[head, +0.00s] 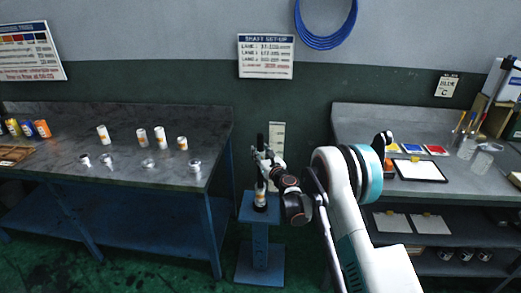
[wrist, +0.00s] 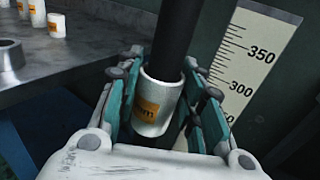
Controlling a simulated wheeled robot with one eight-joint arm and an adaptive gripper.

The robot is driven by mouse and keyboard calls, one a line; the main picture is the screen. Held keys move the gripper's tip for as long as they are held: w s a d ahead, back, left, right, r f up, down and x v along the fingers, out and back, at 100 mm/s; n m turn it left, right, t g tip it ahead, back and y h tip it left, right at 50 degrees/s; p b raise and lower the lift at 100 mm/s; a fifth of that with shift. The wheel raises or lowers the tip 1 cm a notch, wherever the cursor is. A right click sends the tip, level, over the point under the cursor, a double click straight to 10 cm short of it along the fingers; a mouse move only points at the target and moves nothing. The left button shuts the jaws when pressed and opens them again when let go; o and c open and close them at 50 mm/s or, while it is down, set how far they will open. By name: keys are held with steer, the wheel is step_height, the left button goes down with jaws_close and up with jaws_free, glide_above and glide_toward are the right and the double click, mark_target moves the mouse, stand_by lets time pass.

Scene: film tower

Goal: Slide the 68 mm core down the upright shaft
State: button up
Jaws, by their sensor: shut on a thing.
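The upright shaft (head: 260,140) is dark and stands on a blue pedestal (head: 261,238). It fills the upper middle of the wrist view (wrist: 176,40). A white core with an orange label (wrist: 157,103) sits around the shaft there, and the shaft runs into its open top. The label's number is only partly readable, ending in "mm". My gripper (wrist: 160,90) is shut on this core, with teal fingers on both sides. In the head view my gripper (head: 263,160) is at the shaft, above its base.
A white height scale (wrist: 243,55), marked 350 and 300, stands behind the shaft. The left bench (head: 120,120) holds several white-and-orange cores and small metal pieces. The right bench (head: 350,120) holds colour trays and cups. My arm fills the space right of the pedestal.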

mark_target(260, 175)
steer(key=shift+f+b, duration=2.05)
steer(key=shift+f, duration=4)
steer(key=o, duration=1.1)
steer(key=v, duration=1.2)
